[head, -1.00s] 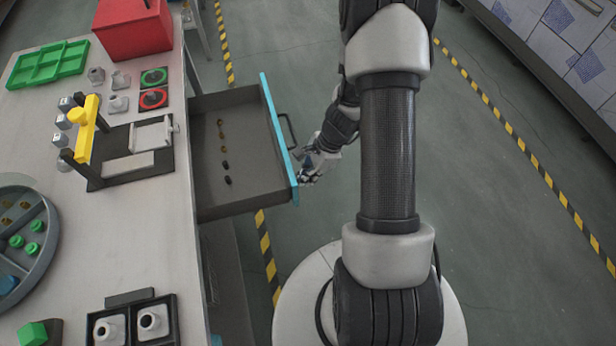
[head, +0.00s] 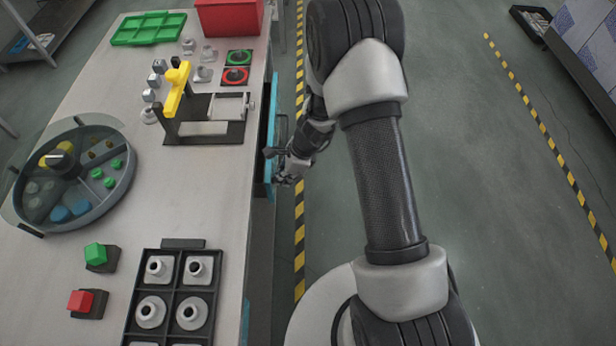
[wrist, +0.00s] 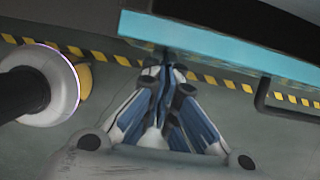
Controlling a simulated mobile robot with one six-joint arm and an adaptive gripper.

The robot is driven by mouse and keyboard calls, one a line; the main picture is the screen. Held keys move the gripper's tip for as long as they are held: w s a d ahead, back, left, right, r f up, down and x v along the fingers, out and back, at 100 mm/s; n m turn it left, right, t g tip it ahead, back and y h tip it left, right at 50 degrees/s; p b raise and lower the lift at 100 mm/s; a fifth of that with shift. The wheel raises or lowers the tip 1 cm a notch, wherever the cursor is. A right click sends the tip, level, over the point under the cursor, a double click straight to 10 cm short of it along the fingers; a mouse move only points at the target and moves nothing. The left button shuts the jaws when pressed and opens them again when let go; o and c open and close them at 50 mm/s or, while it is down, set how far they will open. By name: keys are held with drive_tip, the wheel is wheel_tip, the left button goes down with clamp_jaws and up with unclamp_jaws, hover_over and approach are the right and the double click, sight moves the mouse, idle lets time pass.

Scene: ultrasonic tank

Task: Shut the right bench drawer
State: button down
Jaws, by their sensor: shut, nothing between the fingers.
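The right bench drawer shows its blue front (head: 272,105) close along the bench's right edge. A narrow dark strip lies between the front and the bench top, so the drawer is nearly in. Its dark handle (head: 283,128) sticks out to the right. In the wrist view the blue front (wrist: 225,43) runs across the top, with the handle (wrist: 262,95) at right. My gripper (head: 273,166) is shut and empty, at the outer face of the front, below the handle in the head view. Its fingertips (wrist: 167,62) reach the front's lower edge; exact contact is unclear.
The bench top (head: 215,215) carries a fixture with a yellow clamp (head: 175,85), a round divided tray (head: 128,180), a black tray of fittings (head: 212,300) and a red box (head: 230,18). Open floor (head: 450,130) lies to the right.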

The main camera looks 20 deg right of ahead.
drive_tip(key=shift+w+a+p, duration=0.1)
drive_tip(key=shift+w+a, duration=0.15)
drive_tip(key=shift+a, duration=0.65)
drive_tip(key=shift+w+a+p, duration=0.15)
drive_tip(key=shift+w+a, duration=0.1)
drive_tip(key=shift+a, duration=0.6)
drive_tip(key=shift+w+a+p, duration=0.1)
drive_tip(key=shift+w+a, duration=0.15)
drive_tip(key=shift+a, duration=0.65)
drive_tip(key=s+d+r+p, duration=0.2)
drive_tip(key=d+r+p, duration=0.1)
drive_tip(key=d+r, duration=0.4)
drive_tip(key=shift+p+v, duration=0.35)
drive_tip(key=shift+v, duration=0.8)
drive_tip(key=shift+a+r, duration=0.1)
drive_tip(key=shift+r, duration=0.05)
